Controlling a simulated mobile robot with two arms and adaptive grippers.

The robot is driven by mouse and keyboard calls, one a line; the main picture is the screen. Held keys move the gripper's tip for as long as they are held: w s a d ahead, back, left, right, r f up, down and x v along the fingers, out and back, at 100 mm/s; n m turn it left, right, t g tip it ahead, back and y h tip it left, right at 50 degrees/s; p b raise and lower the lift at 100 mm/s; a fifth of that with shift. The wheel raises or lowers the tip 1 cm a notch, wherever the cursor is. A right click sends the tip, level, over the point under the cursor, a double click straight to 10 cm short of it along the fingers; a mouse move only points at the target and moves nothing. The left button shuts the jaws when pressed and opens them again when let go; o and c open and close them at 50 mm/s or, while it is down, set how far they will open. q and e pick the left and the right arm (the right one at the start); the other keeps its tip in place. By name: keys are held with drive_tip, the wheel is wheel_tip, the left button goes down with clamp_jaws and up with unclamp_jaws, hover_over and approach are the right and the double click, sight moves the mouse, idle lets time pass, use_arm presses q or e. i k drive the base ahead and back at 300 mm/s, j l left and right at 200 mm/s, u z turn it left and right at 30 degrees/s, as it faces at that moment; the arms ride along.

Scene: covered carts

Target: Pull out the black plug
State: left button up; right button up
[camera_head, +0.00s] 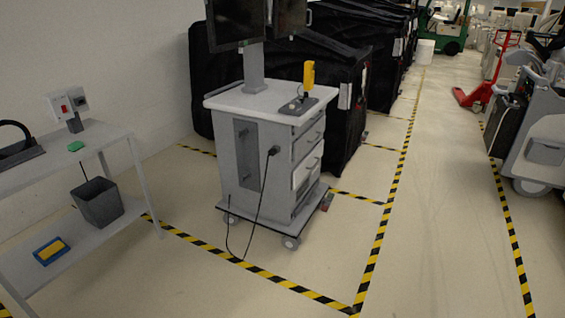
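The black plug (273,151) sits on the side of a white-grey wheeled cart (226,187), below its top and beside the drawers. A black cord (261,201) hangs from the plug, loops down near the floor and runs back up toward the lower part of the cart. The plug appears to be in the cart's side; its socket is too small to make out. Neither of my grippers is in view.
A yellow device (308,76) stands on the cart top. A grey table (121,131) at the left holds a box with a red switch (65,109); a dark bin (98,202) is on its lower shelf. Black covered carts (348,122) stand behind. The floor at front right is clear.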

sight(273, 152)
drive_tip(key=i+u, duration=0.1)
drive_tip(key=i, duration=0.3)
drive_tip(key=i+j+z, duration=0.15)
drive_tip(key=i+j, duration=0.15)
drive_tip(key=i+j+z, duration=0.1)
drive_tip(key=i+j, duration=0.15)
drive_tip(key=j, duration=0.3)
drive_tip(key=i+j+z, duration=0.15)
drive_tip(key=j, duration=0.3)
drive_tip(key=i+j+z, duration=0.15)
drive_tip(key=i+j, duration=0.15)
drive_tip(key=j, duration=0.2)
drive_tip(key=i+j+z, duration=0.1)
drive_tip(key=j, duration=0.4)
drive_tip(key=i+j+z, duration=0.15)
drive_tip(key=j, duration=0.4)
drive_tip(key=i+j+z, duration=0.1)
drive_tip(key=j, duration=0.45)
drive_tip(key=i+j+z, duration=0.15)
drive_tip(key=j, duration=0.4)
drive_tip(key=i, duration=0.1)
